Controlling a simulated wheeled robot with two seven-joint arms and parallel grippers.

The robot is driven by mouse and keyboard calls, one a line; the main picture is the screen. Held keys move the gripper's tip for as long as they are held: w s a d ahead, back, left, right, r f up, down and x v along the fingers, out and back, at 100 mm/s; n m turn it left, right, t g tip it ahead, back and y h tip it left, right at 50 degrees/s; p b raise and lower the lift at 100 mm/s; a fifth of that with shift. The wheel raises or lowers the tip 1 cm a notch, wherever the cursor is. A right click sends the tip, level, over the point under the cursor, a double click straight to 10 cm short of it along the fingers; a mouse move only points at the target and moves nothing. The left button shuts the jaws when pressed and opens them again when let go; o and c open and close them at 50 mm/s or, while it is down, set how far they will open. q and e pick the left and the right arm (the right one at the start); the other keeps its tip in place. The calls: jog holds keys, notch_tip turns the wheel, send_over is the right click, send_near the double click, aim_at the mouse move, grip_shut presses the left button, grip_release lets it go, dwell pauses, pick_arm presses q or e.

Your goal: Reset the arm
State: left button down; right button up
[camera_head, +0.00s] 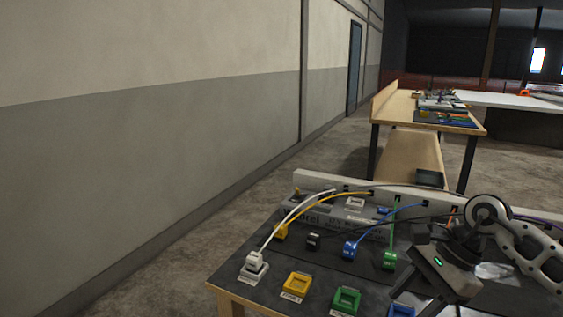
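My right arm comes in from the right, and its dark gripper (428,268) with a small green light hangs over the right part of the console table. Its fingertips are dark and hard to make out, so I cannot tell whether they are open or shut. My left gripper is not in view. On the table (222,283), cables run to a white plug (255,266), a yellow plug (281,231), a black plug (313,241), a blue plug (350,248) and a green plug (389,258). The gripper is to the right of the green plug.
In front stand a yellow socket block (296,284), a green one (346,299) and a partly cut-off blue one (402,311). A pale ledge (318,180) runs along the table's back. A wall (150,140) stands left; another workbench (400,108) stands behind. Floor between is clear.

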jog(key=s+a+r+m+t+y, duration=0.2)
jog(key=a+m+t+y, duration=0.2)
jog(key=a+m+y, duration=0.45)
jog(key=s+a+r+m+t+y, duration=0.1)
jog(key=s+a+m+t+y, duration=0.3)
jog(key=a+m, duration=0.65)
jog(key=d+f+m+t+h, duration=0.4)
jog(key=f+m+h, duration=0.15)
jog(key=m, duration=0.75)
jog(key=d+f+m+t+h, duration=0.4)
jog(key=m+h, duration=0.3)
jog(key=m, duration=0.6)
jog(key=s+f+m+g+h, duration=0.2)
jog(key=s+f+m+g, duration=0.3)
jog(key=s+f+m, duration=0.4)
notch_tip(320, 180, down, 3)
jog(key=shift+s+d+r+m+g, duration=0.2)
jog(key=shift+s+m+g, duration=0.1)
jog(key=shift+s, duration=0.1)
